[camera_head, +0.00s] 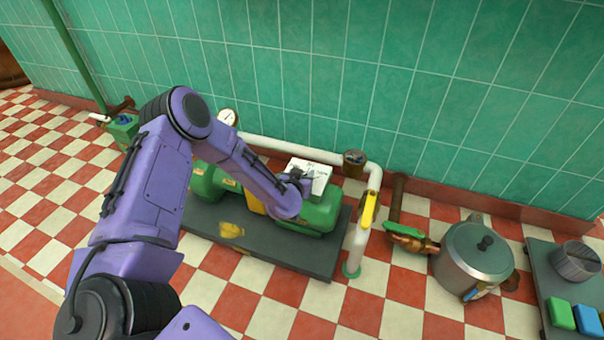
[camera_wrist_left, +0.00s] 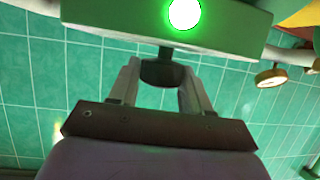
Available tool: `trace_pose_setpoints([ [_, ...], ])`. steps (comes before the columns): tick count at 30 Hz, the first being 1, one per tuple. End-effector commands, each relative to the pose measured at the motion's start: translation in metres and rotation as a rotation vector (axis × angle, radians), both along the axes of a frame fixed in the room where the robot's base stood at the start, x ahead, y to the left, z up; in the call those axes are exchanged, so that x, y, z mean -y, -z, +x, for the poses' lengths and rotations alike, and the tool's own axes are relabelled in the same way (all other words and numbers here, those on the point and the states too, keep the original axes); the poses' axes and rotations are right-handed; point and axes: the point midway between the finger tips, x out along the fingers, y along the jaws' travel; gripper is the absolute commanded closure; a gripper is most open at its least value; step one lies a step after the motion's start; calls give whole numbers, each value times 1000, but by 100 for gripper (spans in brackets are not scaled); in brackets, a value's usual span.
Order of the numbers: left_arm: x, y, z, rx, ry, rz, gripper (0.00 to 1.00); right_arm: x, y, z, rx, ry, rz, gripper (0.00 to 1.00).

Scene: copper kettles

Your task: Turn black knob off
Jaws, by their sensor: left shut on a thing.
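The black knob (camera_wrist_left: 162,74) sticks out on a short stem from a green box (camera_wrist_left: 110,22) in the left wrist view. A bright green light (camera_wrist_left: 184,13) glows on the box. My left gripper (camera_wrist_left: 160,82) has one finger on each side of the knob and is shut on it. In the head view my purple left arm reaches over the green machine, with the left gripper (camera_head: 302,180) at its upper right part. The knob is hidden there. My right gripper is not in view.
The green machine (camera_head: 322,214) stands on a dark base plate (camera_head: 290,254). A white pipe with a yellow lever (camera_head: 369,210) rises to its right. A metal pot (camera_head: 474,255) stands further right. A gauge (camera_head: 228,117) sits by the tiled wall. Checkered floor is clear in front.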

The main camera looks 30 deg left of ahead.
Motion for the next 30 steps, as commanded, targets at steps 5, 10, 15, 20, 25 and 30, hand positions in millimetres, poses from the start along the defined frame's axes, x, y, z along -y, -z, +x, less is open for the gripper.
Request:
trace_pose_setpoints([
  [5, 2, -3, 0, -2, -120, 3, 82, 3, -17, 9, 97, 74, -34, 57],
  [10, 2, -3, 0, -1, -266, 2, 82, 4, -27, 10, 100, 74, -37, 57],
  [15, 2, -1, 0, -1, -408, -1, 82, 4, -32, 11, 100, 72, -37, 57],
  [20, 2, 0, 0, -1, -521, -1, 82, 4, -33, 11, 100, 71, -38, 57],
  [25, 2, 1, 0, -2, -611, -1, 82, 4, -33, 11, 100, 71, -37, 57],
  [30, 2, 1, 0, -1, -666, -2, 82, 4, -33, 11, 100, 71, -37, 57],
])
